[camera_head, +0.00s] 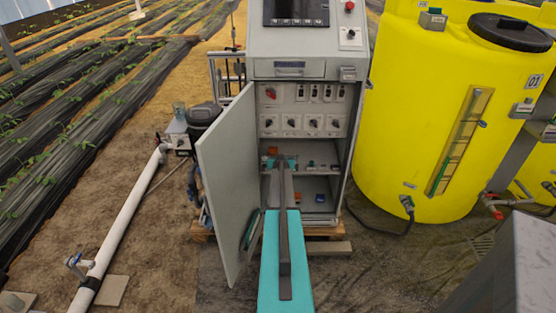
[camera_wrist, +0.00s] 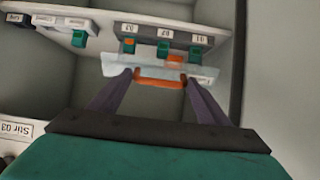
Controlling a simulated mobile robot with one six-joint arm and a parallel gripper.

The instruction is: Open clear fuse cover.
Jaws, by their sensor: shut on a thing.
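The clear fuse cover (camera_wrist: 116,68) is a pale see-through strip with an orange handle (camera_wrist: 160,78), in the middle of the wrist view. My gripper (camera_wrist: 160,82) has its two dark fingers at the ends of the handle and is shut on it. Just beyond the cover is a row of green fuse parts (camera_wrist: 163,52) with upside-down number labels; an orange piece shows among them. The cover's exact tilt is hard to tell. In the head view my gripper (camera_head: 280,163) reaches into the open cabinet at the middle shelf, and my arm hides part of it.
The grey cabinet door (camera_head: 225,185) stands open to the left of my arm. A row of switches (camera_head: 300,123) is above the shelf. In the wrist view a panel with more parts (camera_wrist: 60,30) is at left and a plain wall (camera_wrist: 285,70) at right. A yellow tank (camera_head: 420,120) stands right.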

